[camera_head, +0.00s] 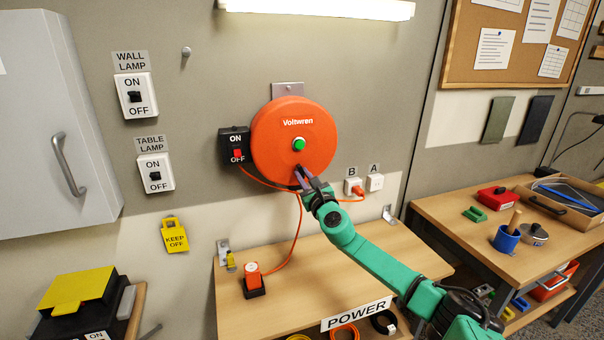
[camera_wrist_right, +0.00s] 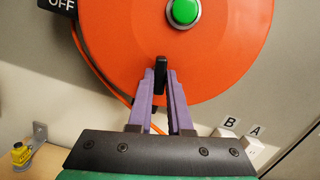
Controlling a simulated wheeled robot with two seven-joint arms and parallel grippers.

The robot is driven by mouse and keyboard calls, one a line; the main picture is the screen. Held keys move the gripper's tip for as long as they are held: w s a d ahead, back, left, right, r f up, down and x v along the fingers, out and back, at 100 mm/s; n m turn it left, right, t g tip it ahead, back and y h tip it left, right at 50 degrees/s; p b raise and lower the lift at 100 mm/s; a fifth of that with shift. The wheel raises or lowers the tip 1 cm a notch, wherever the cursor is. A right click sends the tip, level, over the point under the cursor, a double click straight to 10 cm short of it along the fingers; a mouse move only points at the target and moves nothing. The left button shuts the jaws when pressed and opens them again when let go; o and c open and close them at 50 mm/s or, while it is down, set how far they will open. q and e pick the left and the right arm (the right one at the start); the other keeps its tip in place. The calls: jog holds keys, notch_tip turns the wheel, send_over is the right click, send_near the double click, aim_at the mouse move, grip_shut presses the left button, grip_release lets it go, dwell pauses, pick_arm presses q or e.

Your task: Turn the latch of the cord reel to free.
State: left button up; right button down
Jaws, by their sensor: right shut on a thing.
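The orange round cord reel (camera_head: 283,155) is mounted on the wall, with a green button at its centre; it also fills the top of the right wrist view (camera_wrist_right: 225,60). Its small black latch (camera_wrist_right: 161,73) sticks out below the button and points roughly straight up and down in the wrist view. My right gripper (camera_head: 303,177) is at the lower part of the reel. In the wrist view its purple fingers (camera_wrist_right: 160,85) are shut on the latch, one on each side. No markings for the latch show. My left gripper is not in view.
A black switch box (camera_head: 234,147) with a red switch is left of the reel. An orange cord runs to socket B (camera_head: 353,186), beside socket A (camera_head: 375,183). A wooden shelf (camera_head: 320,262) below holds an orange-and-black device (camera_head: 253,281). A workbench (camera_head: 445,210) stands right.

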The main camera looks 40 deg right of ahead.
jog(key=shift+n, duration=0.9)
jog(key=shift+r, duration=0.1)
jog(key=n+y+p, duration=0.1)
jog(key=n, duration=0.2)
jog(key=shift+d+r+n, duration=0.1)
jog(key=shift+r+n, duration=0.05)
jog(key=shift+n, duration=0.25)
jog(key=shift+f+n, duration=0.2)
jog(key=shift+n, duration=0.5)
